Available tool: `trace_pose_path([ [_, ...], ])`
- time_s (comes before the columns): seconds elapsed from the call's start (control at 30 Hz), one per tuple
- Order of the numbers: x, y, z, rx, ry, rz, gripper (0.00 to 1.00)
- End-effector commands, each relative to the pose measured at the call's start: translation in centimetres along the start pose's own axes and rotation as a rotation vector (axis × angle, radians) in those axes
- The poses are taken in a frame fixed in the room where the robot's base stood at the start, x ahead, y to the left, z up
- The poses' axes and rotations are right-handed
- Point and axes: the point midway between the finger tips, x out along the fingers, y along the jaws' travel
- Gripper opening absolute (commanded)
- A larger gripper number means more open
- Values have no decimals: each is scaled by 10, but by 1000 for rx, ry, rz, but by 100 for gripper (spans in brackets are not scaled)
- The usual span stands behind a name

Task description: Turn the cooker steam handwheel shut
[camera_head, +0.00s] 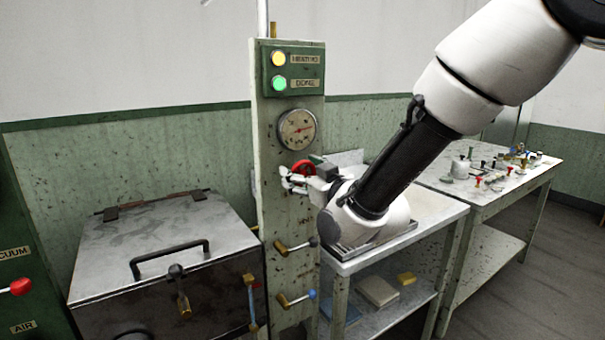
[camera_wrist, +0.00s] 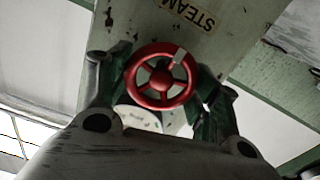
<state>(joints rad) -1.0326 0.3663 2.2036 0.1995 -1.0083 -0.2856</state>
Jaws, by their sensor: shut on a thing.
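The red steam handwheel (camera_head: 302,168) is on the front of the upright green-grey panel (camera_head: 285,216), below the round gauge (camera_head: 297,129). In the wrist view the handwheel (camera_wrist: 160,78) faces me, with a pale mark on its upper right rim. The panel's STEAM label shows beside it. My gripper (camera_head: 304,182) is at the wheel, and in the wrist view its two fingers (camera_wrist: 158,88) stand on either side of the rim, shut on it. My gripper partly hides the wheel in the head view.
A yellow lamp (camera_head: 279,58) and a lit green lamp (camera_head: 279,84) are above the gauge. Two lever valves (camera_head: 296,246) (camera_head: 296,298) stick out below the wheel. A metal cooker (camera_head: 160,250) with a handled lid stands left. Tables with small items (camera_head: 490,175) stand right.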

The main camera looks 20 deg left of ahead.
Motion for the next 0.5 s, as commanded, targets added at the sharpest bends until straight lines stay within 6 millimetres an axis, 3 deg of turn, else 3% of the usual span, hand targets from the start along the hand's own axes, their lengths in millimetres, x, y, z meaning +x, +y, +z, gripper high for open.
trace_pose_path([
  [0.5, 0, 2, 0, 335, 0, 0, 38],
])
